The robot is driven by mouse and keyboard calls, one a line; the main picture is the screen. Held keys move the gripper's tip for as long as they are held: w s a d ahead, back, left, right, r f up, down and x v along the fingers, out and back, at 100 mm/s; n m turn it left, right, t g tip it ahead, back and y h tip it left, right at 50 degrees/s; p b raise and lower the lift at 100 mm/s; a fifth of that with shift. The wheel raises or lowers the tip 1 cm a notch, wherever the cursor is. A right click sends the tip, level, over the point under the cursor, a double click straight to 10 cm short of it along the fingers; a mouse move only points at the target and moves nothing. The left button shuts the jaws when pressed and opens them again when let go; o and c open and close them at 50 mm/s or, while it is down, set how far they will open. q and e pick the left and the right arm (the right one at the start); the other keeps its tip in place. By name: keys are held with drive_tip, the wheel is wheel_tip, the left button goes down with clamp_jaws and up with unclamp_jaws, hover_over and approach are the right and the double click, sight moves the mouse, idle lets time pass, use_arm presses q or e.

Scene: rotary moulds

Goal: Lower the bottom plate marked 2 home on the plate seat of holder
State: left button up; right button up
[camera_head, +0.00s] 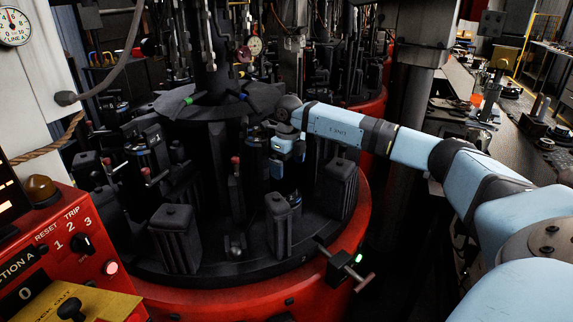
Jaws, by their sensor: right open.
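My right arm comes in from the right and reaches over the dark rotary table (215,272). My right gripper (284,170) is at the wrist's lower end, among the dark holders right of the table's centre. It is open, though its fingertips are small and dark here. I cannot pick out the bottom plate marked 2 or the plate seat. Dark parts and my own wrist hide the space around the fingers. My left gripper is not in view.
Black blocks stand at the table's front, one at left (176,240), one in the middle (279,226) and one at right (338,190). A red control panel (75,235) fills the lower left. A bench with tools (535,125) stands at the right.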

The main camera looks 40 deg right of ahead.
drive_tip(key=shift+s+a+r+p, duration=0.15)
drive_tip(key=shift+r+p, duration=0.15)
drive_tip(key=shift+r, duration=0.2)
wheel_tip(320, 180, up, 6)
drive_tip(key=p, duration=0.4)
idle(0.3)
